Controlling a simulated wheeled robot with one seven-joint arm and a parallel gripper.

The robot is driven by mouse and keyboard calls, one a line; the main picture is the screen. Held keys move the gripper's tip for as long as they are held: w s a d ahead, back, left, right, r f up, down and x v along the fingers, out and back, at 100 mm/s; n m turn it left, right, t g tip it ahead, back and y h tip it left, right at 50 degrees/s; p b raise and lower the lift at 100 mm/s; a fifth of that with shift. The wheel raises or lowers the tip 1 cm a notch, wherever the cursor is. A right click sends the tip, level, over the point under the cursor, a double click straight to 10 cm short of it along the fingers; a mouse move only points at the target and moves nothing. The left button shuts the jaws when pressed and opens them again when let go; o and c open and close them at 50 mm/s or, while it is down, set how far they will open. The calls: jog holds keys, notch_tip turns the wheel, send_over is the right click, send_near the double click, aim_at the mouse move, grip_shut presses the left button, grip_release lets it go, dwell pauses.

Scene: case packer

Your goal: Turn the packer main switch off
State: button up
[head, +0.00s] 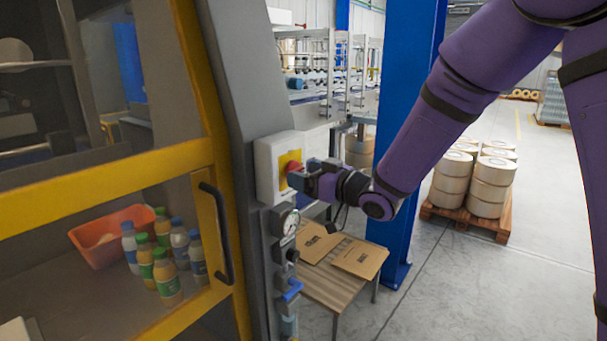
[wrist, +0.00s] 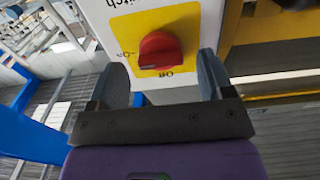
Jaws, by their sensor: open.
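The packer main switch is a red rotary knob (wrist: 160,49) on a yellow plate (wrist: 190,20), set in a white box (head: 265,168) on the grey machine post. In the head view the knob (head: 293,167) is partly covered by my gripper (head: 300,176). In the wrist view my gripper (wrist: 168,85) is open, its two fingers apart, with the knob just beyond and between the fingertips. Lettering shows on the plate, including "Off" below the knob. I cannot tell whether a finger touches the knob.
Below the box are a gauge (head: 291,222) and pneumatic fittings (head: 290,291). A yellow-framed door (head: 100,190) with a black handle (head: 218,235) stands left. A wooden table (head: 335,290) holds flat cardboard. A blue column (head: 405,120) stands behind my arm. Open floor lies right.

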jog(key=shift+w+a, duration=0.3)
jog(key=shift+a, duration=0.15)
jog(key=c, duration=0.9)
